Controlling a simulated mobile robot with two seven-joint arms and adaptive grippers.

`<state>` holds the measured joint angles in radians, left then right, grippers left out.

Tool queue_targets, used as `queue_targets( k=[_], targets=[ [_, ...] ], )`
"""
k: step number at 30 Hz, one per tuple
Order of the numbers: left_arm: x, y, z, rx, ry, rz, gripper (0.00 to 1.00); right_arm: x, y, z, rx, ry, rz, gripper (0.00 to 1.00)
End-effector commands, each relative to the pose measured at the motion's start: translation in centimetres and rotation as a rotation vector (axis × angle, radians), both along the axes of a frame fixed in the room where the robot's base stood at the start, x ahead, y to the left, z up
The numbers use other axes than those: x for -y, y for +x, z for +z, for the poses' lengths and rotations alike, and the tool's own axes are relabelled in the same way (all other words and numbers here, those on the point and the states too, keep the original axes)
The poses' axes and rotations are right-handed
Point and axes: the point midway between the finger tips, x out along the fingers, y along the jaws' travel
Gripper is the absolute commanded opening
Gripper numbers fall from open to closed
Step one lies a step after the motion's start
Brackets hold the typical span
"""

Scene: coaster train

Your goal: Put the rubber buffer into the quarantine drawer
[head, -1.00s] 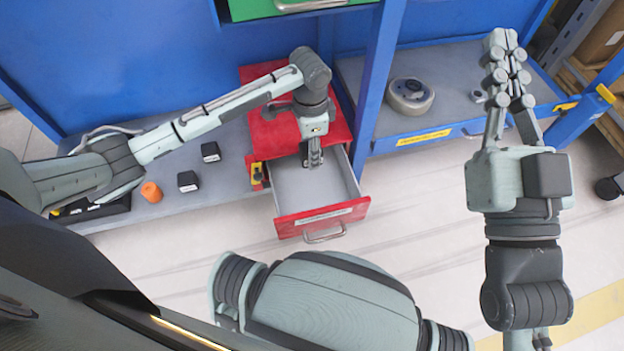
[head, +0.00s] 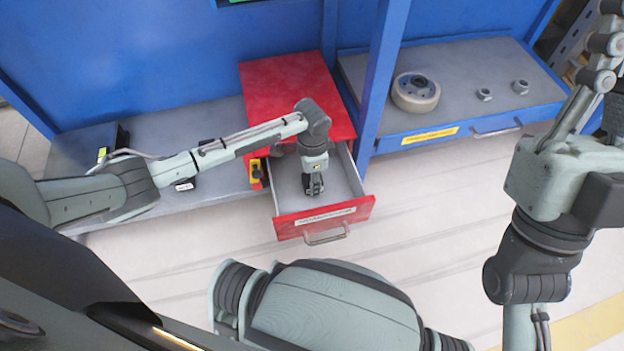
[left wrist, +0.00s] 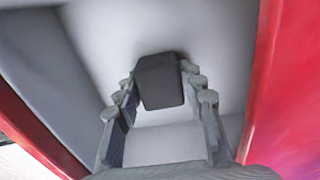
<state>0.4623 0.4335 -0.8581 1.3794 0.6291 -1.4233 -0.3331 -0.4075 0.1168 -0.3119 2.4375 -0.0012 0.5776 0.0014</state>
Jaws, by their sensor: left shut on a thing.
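The rubber buffer, a dark block (left wrist: 160,82), sits between the fingertips of my left gripper (left wrist: 162,92) in the left wrist view. My left gripper (head: 313,190) is shut on it, pointing down inside the open red drawer (head: 290,222). The drawer's pale floor shows around and below the block in the wrist view; I cannot tell whether the block touches it. In the head view the block is hard to make out at the fingers. My right gripper (head: 605,60) is at the upper right, partly cut off by the picture edge, and its opening is unclear.
The red cabinet top (head: 290,85) stands behind the drawer, with a blue post (head: 380,85) to its right. A round wheel-like part (head: 415,92) and two small nuts (head: 502,90) lie on the right shelf.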

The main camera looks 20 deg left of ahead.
Motion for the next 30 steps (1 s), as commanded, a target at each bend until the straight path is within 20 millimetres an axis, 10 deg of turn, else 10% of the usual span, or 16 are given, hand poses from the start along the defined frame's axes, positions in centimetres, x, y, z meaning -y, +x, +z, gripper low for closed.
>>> queue_targets(
  k=[6,7,9,20,30],
  targets=[
    [0.0,0.0,-0.2,0.0,0.0,0.0,0.05,0.0,0.0,0.0,0.0,0.0,0.0,0.0],
    [0.0,0.0,-0.3,-0.001,-0.001,0.0,0.4,0.0,0.0,0.0,0.001,0.0,0.0,0.0],
    [0.0,0.0,-0.3,0.0,0.0,0.0,0.47,0.0,0.0,0.0,0.001,0.0,0.0,0.0],
    [0.0,0.0,0.2,0.001,0.0,0.0,0.47,0.0,0.0,0.1,0.001,0.0,0.0,0.0],
    [0.0,0.1,6.9,0.003,-0.001,0.0,0.47,-1.9,3.5,-2.1,-0.294,-0.094,0.023,0.0]
  ],
)
